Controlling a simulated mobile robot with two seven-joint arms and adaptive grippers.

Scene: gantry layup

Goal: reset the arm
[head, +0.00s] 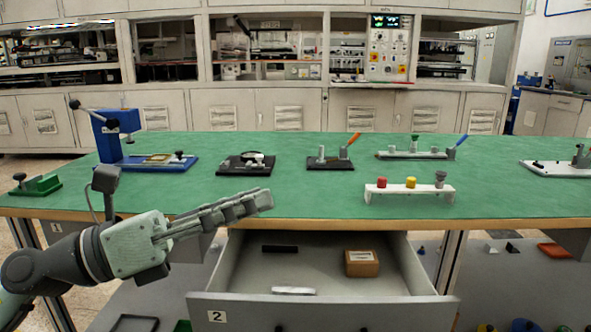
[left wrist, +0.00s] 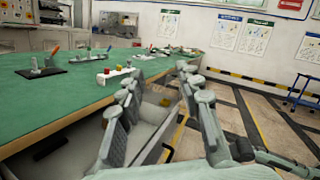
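My left arm comes in from the left in the head view. Its grey gripper (head: 262,201) points to the right, in front of the bench edge and near the back left of the open drawer. In the left wrist view the two fingers of this gripper (left wrist: 160,85) stand apart with nothing between them. The drawer (head: 330,309), marked 2, is pulled out and holds a brown box (head: 361,263), a black bar (head: 280,249) and a white piece (head: 293,291). My right gripper is in neither view.
The green bench top (head: 310,197) carries a blue press (head: 110,140), a black fixture (head: 245,164), a lever fixture (head: 330,162) and a white rack (head: 408,194) with coloured knobs. A blue cart (left wrist: 298,92) stands on the floor, right in the left wrist view.

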